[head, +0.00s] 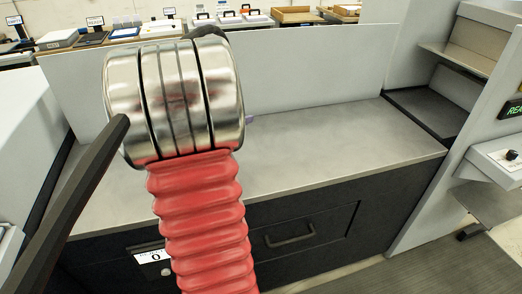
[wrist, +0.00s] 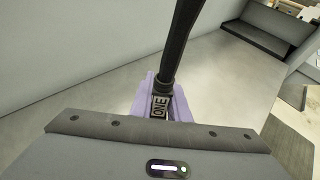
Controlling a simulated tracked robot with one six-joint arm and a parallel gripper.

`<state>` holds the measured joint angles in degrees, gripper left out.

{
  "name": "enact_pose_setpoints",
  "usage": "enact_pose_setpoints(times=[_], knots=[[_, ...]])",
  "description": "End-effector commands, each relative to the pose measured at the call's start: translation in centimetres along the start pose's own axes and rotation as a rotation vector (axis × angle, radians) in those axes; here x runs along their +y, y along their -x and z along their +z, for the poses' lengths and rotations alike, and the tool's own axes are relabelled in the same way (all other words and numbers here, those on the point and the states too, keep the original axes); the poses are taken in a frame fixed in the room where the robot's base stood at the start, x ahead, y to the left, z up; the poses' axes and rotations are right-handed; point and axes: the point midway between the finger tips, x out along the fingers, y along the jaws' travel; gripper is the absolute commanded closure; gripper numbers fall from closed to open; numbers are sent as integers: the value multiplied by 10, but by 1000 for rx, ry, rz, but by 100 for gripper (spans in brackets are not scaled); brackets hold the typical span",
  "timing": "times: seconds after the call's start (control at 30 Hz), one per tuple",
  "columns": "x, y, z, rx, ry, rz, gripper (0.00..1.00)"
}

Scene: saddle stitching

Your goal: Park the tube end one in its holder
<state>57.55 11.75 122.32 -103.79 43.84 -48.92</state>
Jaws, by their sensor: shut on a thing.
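In the wrist view a black tube (wrist: 180,45) runs down to a block marked ONE (wrist: 159,106), which I take as tube end one. A pale purple piece (wrist: 180,103), which looks like the holder, stands behind and on both sides of this end. Whether the end is seated in it or only in front of it I cannot tell. My gripper (wrist: 158,122) is shut on the tube end; its grey body hides the fingertips and the lower part. In the head view a bit of purple (head: 249,119) shows beside my arm, which hides the grip.
The grey counter (head: 320,145) is clear to the right, with a white back panel (head: 310,80) behind. A dark recess (head: 430,110) lies at its right end. A drawer with a handle (head: 290,236) is below. A black bar (head: 75,195) crosses the left foreground.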

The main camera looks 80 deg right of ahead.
Motion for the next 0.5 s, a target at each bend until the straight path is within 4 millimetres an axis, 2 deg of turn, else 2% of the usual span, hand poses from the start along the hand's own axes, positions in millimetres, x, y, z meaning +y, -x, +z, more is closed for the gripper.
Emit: enact_pose_setpoints(times=[0.17, 0.4, 0.5], knots=[[-2, -5, -10, 2, 2, -4, 100], [-3, -20, -45, 2, 3, -5, 100], [-2, -24, -54, 1, 1, -4, 100]])
